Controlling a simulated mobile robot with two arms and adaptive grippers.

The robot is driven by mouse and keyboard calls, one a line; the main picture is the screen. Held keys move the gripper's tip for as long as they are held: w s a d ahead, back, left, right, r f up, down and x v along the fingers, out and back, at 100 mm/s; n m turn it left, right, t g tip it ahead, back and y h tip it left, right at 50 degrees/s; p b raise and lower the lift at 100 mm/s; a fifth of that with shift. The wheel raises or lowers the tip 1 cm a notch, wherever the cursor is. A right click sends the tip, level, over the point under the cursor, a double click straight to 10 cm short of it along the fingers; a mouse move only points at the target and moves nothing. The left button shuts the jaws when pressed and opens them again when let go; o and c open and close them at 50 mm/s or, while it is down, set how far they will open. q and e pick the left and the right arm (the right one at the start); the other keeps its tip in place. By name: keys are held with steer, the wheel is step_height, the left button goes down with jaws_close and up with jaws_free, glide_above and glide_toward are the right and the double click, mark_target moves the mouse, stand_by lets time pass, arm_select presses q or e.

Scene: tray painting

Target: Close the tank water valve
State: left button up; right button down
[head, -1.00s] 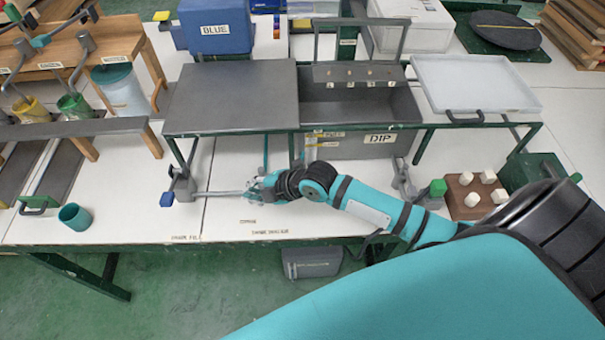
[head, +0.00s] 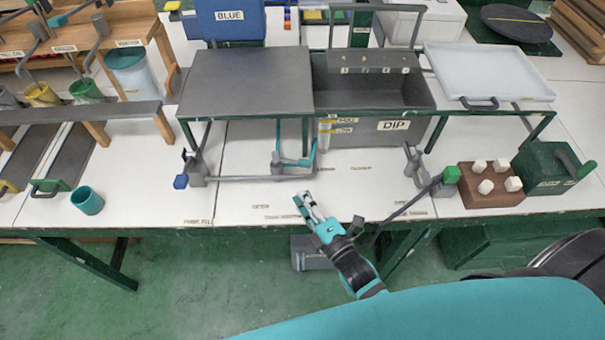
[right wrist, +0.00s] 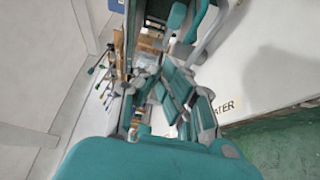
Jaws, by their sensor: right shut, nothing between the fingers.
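The grey dip tank (head: 360,140), labelled DIP, stands under the rack at the middle of the table. A small grey valve body (head: 277,166) with a teal lever (head: 298,162) stands in front of it. The lever lies roughly level, with its far end bent up. A long grey bar (head: 240,179) runs beside it. My right gripper (head: 303,203) is shut and empty near the table's front edge, in front of the valve and apart from it. Its fingers also show in the right wrist view (right wrist: 178,95), beside a label ending in "ATER" (right wrist: 224,107). My left gripper is out of view.
A blue knob (head: 181,181) is at the left, and a lever with a green knob (head: 451,175) at the right. A brown block with white pegs (head: 490,198) and a teal cup (head: 87,201) stand near the front edge.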

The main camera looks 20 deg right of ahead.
mark_target(293, 162)
steer(key=x, duration=0.4)
steer(key=shift+r+p, duration=0.1)
steer(key=shift+p, duration=0.2)
steer(key=shift+w+d+p, duration=0.3)
steer(key=shift+w+d, duration=0.5)
steer(key=shift+w, duration=0.1)
steer(key=shift+w+d, duration=0.3)
steer(key=shift+w, duration=0.1)
